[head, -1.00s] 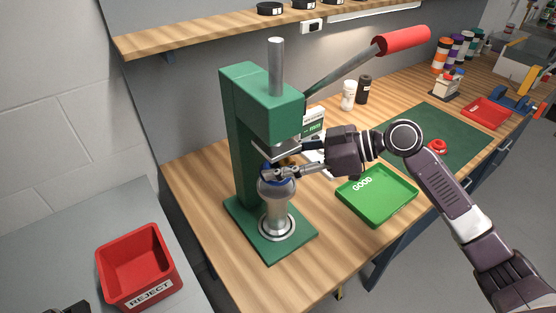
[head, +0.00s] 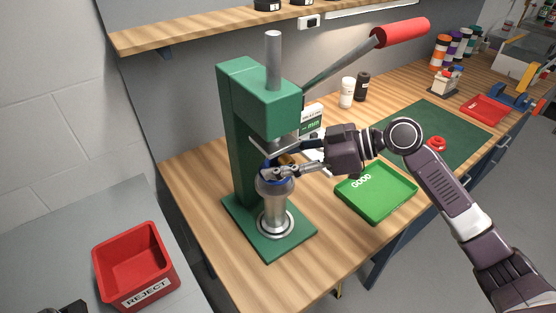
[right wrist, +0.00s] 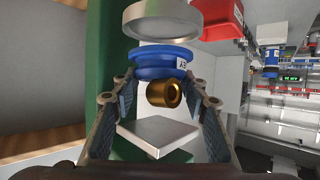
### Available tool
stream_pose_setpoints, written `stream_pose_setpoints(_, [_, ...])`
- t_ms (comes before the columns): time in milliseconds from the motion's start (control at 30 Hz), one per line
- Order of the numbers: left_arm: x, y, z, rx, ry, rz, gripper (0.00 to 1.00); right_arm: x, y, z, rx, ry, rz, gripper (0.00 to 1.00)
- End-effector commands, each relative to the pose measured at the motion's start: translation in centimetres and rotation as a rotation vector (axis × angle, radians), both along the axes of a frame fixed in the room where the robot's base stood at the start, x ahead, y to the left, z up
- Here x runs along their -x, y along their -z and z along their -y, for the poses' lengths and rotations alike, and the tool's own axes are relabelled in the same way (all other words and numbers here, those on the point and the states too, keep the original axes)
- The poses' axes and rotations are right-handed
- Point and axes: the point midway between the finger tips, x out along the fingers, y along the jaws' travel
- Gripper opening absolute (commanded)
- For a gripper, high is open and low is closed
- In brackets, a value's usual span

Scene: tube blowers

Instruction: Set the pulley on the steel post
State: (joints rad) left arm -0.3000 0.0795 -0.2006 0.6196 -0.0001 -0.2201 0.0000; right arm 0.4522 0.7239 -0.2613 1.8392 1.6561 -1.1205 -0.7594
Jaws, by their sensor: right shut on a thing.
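The blue pulley (right wrist: 165,62), marked A3, sits between the fingertips of my right gripper (right wrist: 162,82), which is shut on it. In the head view my right gripper (head: 285,172) is at the press, with the pulley (head: 268,164) mostly hidden behind its fingers. The steel post (head: 272,212) stands upright on the press base, right below the pulley. In the wrist view the post's round top (right wrist: 162,18) is close to the pulley, with a thin gap seeming to show. A brass bushing (right wrist: 165,93) shows at the pulley's centre.
The green press (head: 262,95) has a square metal ram plate (right wrist: 158,135) close over the pulley. A green GOOD tray (head: 385,200) lies to the right and a red REJECT bin (head: 135,270) at lower left.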

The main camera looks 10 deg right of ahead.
Motion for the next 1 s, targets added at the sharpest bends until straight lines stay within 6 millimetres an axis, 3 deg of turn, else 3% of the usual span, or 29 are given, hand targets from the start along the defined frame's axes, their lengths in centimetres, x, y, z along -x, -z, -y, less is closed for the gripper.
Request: stream_pose_setpoints(1000, [0.0,2.4,-0.1,-0.001,0.0,0.0,0.4,0.0,2.6,0.0,-0.003,0.001,0.002,0.0])
